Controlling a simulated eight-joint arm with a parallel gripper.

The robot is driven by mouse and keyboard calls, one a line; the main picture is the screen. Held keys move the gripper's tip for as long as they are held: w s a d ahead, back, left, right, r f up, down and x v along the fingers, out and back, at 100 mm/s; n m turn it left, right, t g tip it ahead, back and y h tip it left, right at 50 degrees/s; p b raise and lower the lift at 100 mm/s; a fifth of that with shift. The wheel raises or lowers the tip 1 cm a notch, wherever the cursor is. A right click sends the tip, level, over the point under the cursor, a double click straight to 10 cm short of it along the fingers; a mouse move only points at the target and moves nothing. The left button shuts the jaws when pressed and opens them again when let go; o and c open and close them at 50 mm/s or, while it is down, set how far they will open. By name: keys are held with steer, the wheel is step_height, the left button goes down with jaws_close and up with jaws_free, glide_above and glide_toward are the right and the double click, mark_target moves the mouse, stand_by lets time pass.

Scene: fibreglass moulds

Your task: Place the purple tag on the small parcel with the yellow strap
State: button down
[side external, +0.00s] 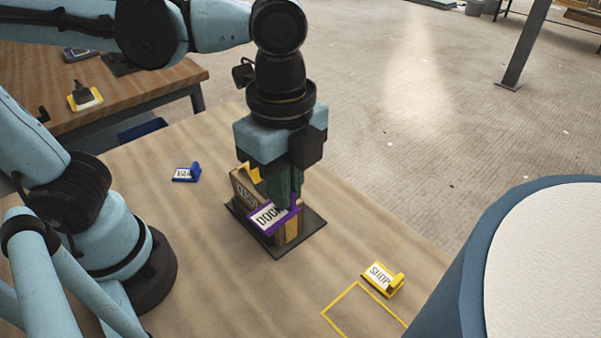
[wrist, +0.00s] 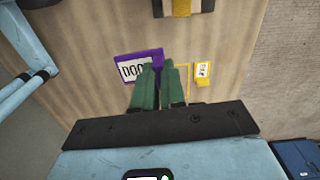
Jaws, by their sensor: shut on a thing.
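The purple tag (side external: 266,219), with a white face reading "DOCK", is held by my gripper (side external: 285,190). In the wrist view the purple tag (wrist: 134,70) sits at the green fingertips (wrist: 160,68), which are closed on its right part. The parcel (side external: 243,192) is brown with a yellow strap (side external: 251,173) and stands on a dark plate (side external: 311,233). My gripper and the tag hide much of it in the side view. The strapped parcel (wrist: 181,9) is cut off at the top of the wrist view. I cannot tell whether tag and parcel touch.
A large round blue-rimmed object (side external: 462,265) fills the right foreground. Bare tabletop lies left of the plate.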

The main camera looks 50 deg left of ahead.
steer(key=s+a+r+n, duration=0.1)
steer(key=a+r+n, duration=0.3)
steer(key=n, duration=1.3)
glide_above(245, 168)
step_height(245, 168, down, 6)
steer(key=shift+d+f, duration=0.1)
steer(key=shift+f, duration=2.2)
steer(key=shift+f, duration=0.2)
steer(key=c, duration=1.2)
jaws_free()
steer(key=shift+r, duration=0.1)
